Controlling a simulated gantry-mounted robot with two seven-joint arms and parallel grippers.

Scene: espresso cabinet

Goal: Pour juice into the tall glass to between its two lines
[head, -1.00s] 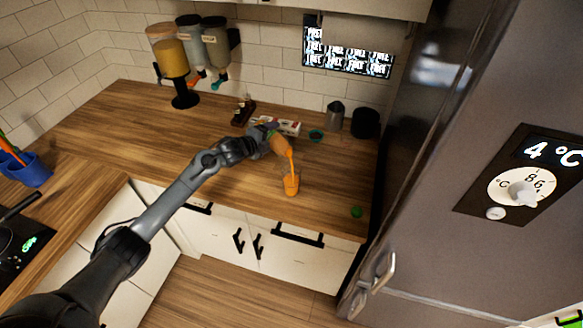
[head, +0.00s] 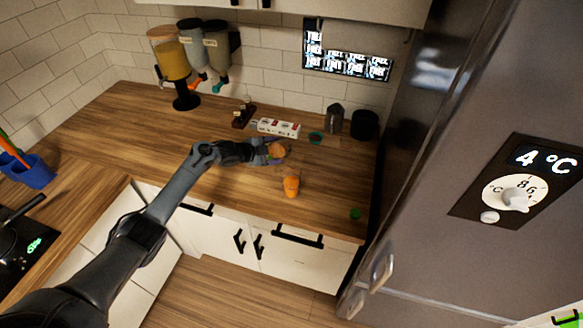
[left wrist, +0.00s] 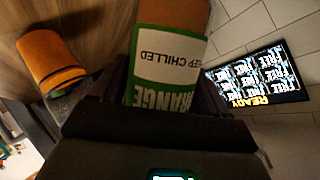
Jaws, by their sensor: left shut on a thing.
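The tall glass (head: 291,187) stands on the wooden counter and looks filled with orange juice. In the left wrist view the glass (left wrist: 50,58) shows at the upper left, orange over most of its height. My left gripper (head: 272,153) is shut on the juice bottle (head: 277,150), behind and slightly left of the glass. In the left wrist view the bottle (left wrist: 168,55) has a green and white label reading "KEEP CHILLED" and "ORANGE". No stream of juice shows now. My right gripper is not in view.
A small green item (head: 355,214) lies near the front edge.

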